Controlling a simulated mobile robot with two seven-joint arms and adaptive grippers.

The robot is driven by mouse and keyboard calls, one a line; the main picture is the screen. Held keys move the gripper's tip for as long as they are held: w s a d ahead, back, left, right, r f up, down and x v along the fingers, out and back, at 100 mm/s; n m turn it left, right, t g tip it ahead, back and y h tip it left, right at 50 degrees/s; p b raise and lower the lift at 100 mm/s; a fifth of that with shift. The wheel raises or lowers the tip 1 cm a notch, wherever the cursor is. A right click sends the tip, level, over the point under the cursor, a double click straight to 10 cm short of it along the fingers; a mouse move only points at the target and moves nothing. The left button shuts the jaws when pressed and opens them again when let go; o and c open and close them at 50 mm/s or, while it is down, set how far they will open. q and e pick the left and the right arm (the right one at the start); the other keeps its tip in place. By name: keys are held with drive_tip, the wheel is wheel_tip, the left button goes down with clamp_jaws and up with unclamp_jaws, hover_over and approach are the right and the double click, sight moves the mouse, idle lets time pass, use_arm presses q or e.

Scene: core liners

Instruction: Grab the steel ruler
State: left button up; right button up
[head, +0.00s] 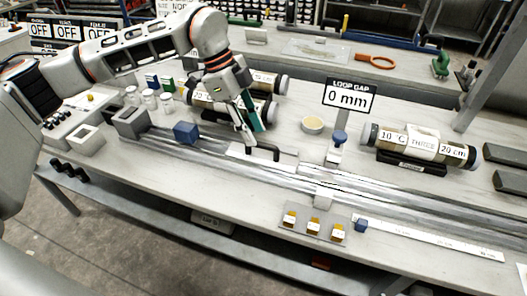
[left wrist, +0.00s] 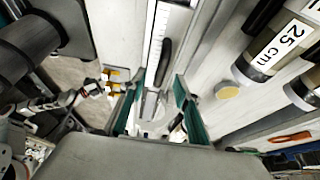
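A long pale strip with fine markings, which looks like a ruler (head: 430,237), lies along the front right of the bench. In the left wrist view a pale strip with tick marks (left wrist: 151,35) runs up from between the fingers; I cannot tell which one is the steel ruler. Beside that strip is a black handle (left wrist: 163,62), seen in the head view (head: 263,149) on a pale plate just below my left gripper (head: 250,132). In the left wrist view my left gripper (left wrist: 163,90) is open, with teal pads apart and nothing seen gripped.
Core liners (head: 420,144) lie at the right and behind my left gripper. A "LOOP GAP 0 mm" sign (head: 349,95) stands mid-bench. A blue cube (head: 186,132), small orange samples (head: 314,226) and a yellow lid (head: 312,124) are nearby. Metal rails run along the bench.

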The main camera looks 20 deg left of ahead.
sight(262, 145)
use_arm(q)
drive_tip(key=x, duration=0.5)
drive_tip(key=shift+w+d+f, duration=0.15)
drive_tip(key=shift+d+f, duration=0.15)
drive_tip(key=shift+d, duration=0.05)
drive_tip(key=shift+r, duration=0.15)
clamp_jaws()
